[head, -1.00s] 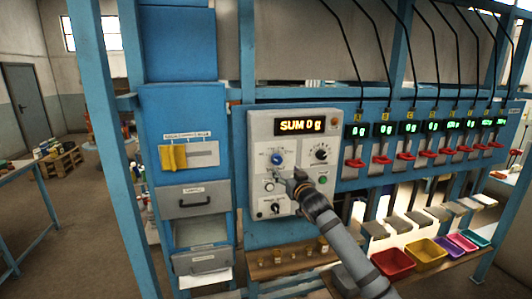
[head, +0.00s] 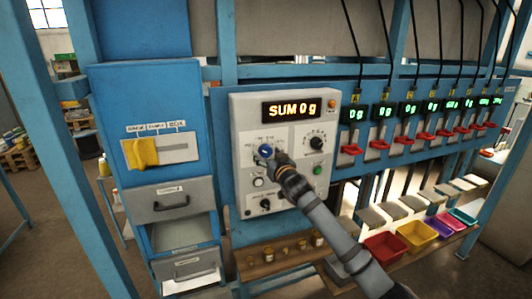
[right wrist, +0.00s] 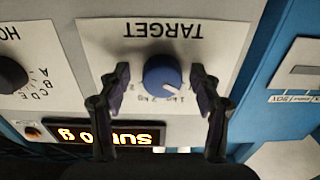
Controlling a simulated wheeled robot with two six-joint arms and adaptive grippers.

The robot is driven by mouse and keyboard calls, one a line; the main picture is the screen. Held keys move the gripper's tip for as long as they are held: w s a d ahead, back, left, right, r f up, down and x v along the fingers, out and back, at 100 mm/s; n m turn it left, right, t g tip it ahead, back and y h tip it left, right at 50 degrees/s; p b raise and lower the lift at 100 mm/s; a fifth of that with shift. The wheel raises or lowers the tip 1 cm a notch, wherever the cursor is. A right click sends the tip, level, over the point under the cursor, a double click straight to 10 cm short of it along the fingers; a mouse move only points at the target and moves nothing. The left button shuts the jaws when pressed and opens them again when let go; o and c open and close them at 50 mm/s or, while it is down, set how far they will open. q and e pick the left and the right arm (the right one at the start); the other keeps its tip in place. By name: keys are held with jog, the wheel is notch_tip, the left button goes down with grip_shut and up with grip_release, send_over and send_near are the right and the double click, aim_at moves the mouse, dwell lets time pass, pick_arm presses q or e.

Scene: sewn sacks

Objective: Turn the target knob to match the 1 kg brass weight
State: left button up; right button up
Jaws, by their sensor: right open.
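The blue target knob (head: 265,151) is on the pale control panel (head: 241,190), below the orange display reading "SUM 0 g" (head: 291,109). In the right wrist view the knob (right wrist: 161,74) shows upside down with "TARGET" above it and small scale marks below. My right gripper (head: 271,157) is open at the knob. In the wrist view its two fingers (right wrist: 160,85) stand on either side of the knob, with small gaps. Several small brass weights (head: 318,240) stand on the wooden shelf below the panel; their markings are too small to read. My left gripper is out of view.
A black pointer knob (head: 316,143) and a green button (head: 317,170) are right of the target knob; another black knob (head: 265,204) is below. Drawers (head: 172,200) stand to the left. Red-levered chutes and coloured trays (head: 385,248) are to the right.

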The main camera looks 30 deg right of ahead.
jog(key=shift+s+a+r, duration=0.45)
jog(key=shift+s+r, duration=0.05)
jog(key=shift+s, duration=0.2)
jog(key=c, duration=0.6)
jog(key=shift+w+d+f, duration=0.1)
jog(key=shift+d, duration=0.05)
jog(key=shift+c, duration=0.9)
jog(key=shift+d+f, duration=0.1)
jog(key=shift+d, duration=0.05)
jog(key=shift+c, duration=1.9)
jog(key=m+b, duration=0.2)
jog(key=b, duration=0.1)
jog(key=shift+f, duration=0.2)
jog(key=m+b, duration=0.3)
jog(key=m, duration=0.1)
jog(key=shift+b, duration=0.3)
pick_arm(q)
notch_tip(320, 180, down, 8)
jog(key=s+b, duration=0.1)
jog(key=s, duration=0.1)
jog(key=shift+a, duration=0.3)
pick_arm(e)
jog(key=shift+r+m, duration=0.1)
jog(key=shift+m, duration=0.8)
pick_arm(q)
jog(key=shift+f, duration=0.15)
